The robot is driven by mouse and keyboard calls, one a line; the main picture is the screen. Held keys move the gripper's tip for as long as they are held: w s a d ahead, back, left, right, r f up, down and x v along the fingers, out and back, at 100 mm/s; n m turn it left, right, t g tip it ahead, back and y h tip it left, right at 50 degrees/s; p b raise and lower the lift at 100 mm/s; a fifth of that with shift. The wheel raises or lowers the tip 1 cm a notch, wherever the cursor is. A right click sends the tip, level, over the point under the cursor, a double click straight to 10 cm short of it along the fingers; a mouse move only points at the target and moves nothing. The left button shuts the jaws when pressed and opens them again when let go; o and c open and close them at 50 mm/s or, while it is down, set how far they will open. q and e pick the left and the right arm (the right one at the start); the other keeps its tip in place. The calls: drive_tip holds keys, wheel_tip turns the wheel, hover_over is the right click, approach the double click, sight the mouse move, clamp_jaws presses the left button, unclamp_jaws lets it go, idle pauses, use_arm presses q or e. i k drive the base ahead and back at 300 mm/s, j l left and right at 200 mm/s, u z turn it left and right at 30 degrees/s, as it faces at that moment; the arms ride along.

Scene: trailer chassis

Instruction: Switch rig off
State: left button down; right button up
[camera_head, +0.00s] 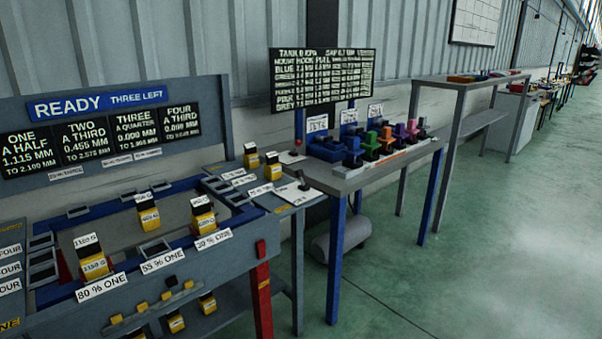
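Neither of my grippers is in view. A rig bench on the left carries a sign (97,102) reading "READY THREE LEFT" above several black readout panels (93,143). Yellow weight blocks (148,213) stand on it beside labels such as "80 % ONE". At its right end a white plate holds a small dark lever (303,182). Behind it, a small red-topped lever (298,143) stands at the left end of a second bench (350,182). A black board (322,78) reading "TANK 0 KPA" hangs above that bench. I cannot tell which lever is the rig's switch.
Coloured fittings (371,144) line the second bench. A grey cylinder (343,238) lies below it. A taller table (468,84) and more benches stand further back along the wall. The green floor (480,265) on the right is clear.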

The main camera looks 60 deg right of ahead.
sight(299, 173)
drive_tip(key=z, duration=1.55)
drive_tip(key=i+z, duration=0.5)
drive_tip(key=i+j, duration=0.1)
drive_tip(key=i, duration=0.15)
